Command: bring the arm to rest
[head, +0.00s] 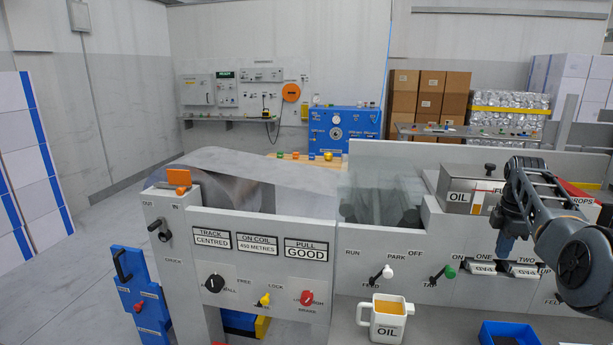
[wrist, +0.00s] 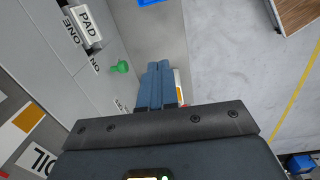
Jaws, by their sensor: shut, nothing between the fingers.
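My arm (head: 550,210) reaches in from the right side of the head view, bent above the machine's right part. My gripper (head: 505,246) points down in front of the machine's front panel, near the pad buttons. In the wrist view my gripper (wrist: 157,70) shows its two blue fingers together, with nothing between them. The green-knobbed tap lever (wrist: 120,67) is left of the fingers in the wrist view, apart from them. It also shows in the head view (head: 449,272).
A white oil jug (head: 388,318) stands on the ledge left of my gripper. A blue tray (head: 506,334) lies at the front. The oil box (head: 465,190) sits on the machine close to my arm. Pad one (head: 482,268) is just below my gripper. Open floor (wrist: 240,60) lies right in the wrist view.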

